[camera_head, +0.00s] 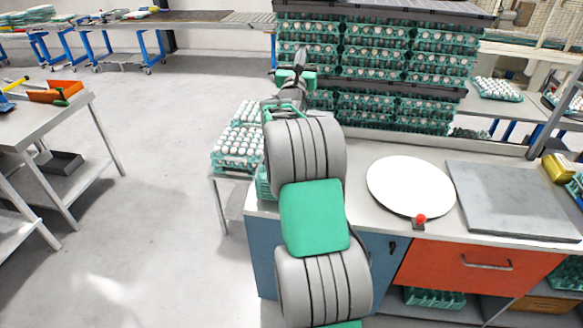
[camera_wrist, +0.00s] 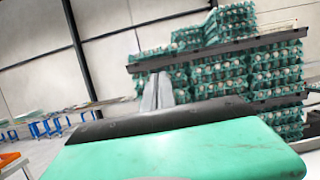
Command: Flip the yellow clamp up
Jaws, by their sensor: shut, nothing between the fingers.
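My gripper (camera_head: 300,58) points up and away in front of the stacked egg trays in the head view. Its grey fingers are together and empty, and they also show in the wrist view (camera_wrist: 157,93). No yellow clamp can be made out clearly. A yellow block-like thing (camera_head: 557,168) stands at the right edge of the counter in the head view, far right of my gripper. I cannot tell whether it is the clamp. The wrist view shows no yellow clamp.
The counter (camera_head: 375,158) holds a white round plate (camera_head: 408,186), a red button (camera_head: 420,219) and a grey slab (camera_head: 510,200). Tall stacks of green egg trays (camera_head: 375,60) stand behind. A table (camera_head: 40,128) with an orange bin (camera_head: 55,92) is at left. Open floor lies between.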

